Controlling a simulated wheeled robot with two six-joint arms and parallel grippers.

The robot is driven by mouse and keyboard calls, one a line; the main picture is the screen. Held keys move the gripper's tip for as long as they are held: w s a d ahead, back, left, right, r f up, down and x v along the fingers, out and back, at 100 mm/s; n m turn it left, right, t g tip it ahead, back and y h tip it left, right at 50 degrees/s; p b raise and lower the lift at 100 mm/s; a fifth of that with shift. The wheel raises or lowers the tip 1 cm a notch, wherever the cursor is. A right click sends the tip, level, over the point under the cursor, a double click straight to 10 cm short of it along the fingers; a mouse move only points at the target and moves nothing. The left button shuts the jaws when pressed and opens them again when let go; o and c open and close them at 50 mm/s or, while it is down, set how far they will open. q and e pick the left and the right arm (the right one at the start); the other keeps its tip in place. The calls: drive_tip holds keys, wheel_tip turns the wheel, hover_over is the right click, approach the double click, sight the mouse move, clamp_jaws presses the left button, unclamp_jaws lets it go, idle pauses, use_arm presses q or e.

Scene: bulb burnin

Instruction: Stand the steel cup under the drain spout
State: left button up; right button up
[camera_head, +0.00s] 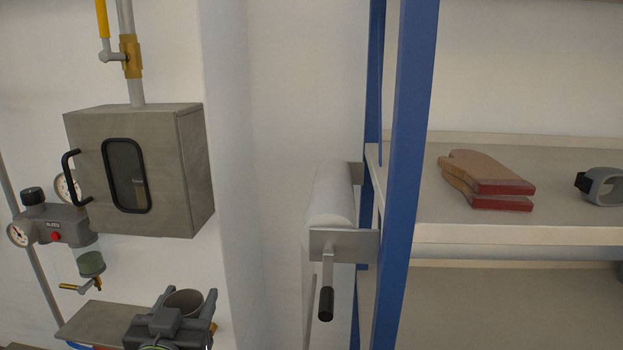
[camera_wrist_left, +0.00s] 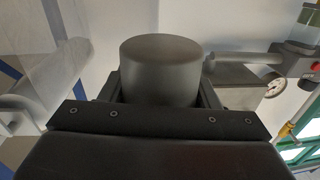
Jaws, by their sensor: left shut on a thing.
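The steel cup (camera_head: 185,301) is a dark grey cylinder, held with its open rim up in the head view. My left gripper (camera_head: 178,318) is shut on it; the cup also fills the middle of the left wrist view (camera_wrist_left: 160,70). The drain spout (camera_head: 82,287), with a yellow lever, hangs under the green bowl of the grey regulator at the left. The cup is to the right of the spout and apart from it. Its base is hidden behind the gripper. My right gripper is in neither view.
A small grey shelf (camera_head: 95,318) projects from the wall below the spout. A steel cabinet (camera_head: 160,170) with a window hangs above. A paper roll (camera_head: 330,195) and a blue-post rack (camera_head: 402,150) with gloves (camera_head: 485,178) stand to the right.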

use_arm(q)
drive_tip(key=shift+w+d+r, duration=0.15)
drive_tip(key=shift+d+r, duration=0.1)
drive_tip(key=shift+d, duration=0.05)
drive_tip(key=shift+s+d+f+m+h, duration=0.2)
drive_tip(key=shift+d+f+m+h, duration=0.2)
drive_tip(key=shift+h, duration=0.4)
drive_tip(key=s+d+f+m+g+h, duration=0.3)
drive_tip(key=d+f+m+g+h, duration=0.1)
drive_tip(key=d+m+g+h, duration=0.3)
drive_tip(key=s+d+f+m+g+h, duration=0.3)
drive_tip(key=d+f+m+g+h, duration=0.2)
drive_tip(key=m+g+h, duration=0.4)
drive_tip(key=shift+s+d+m+g+h, duration=0.3)
drive_tip(key=shift+s+d+g+h, duration=0.1)
drive_tip(key=shift+d, duration=0.5)
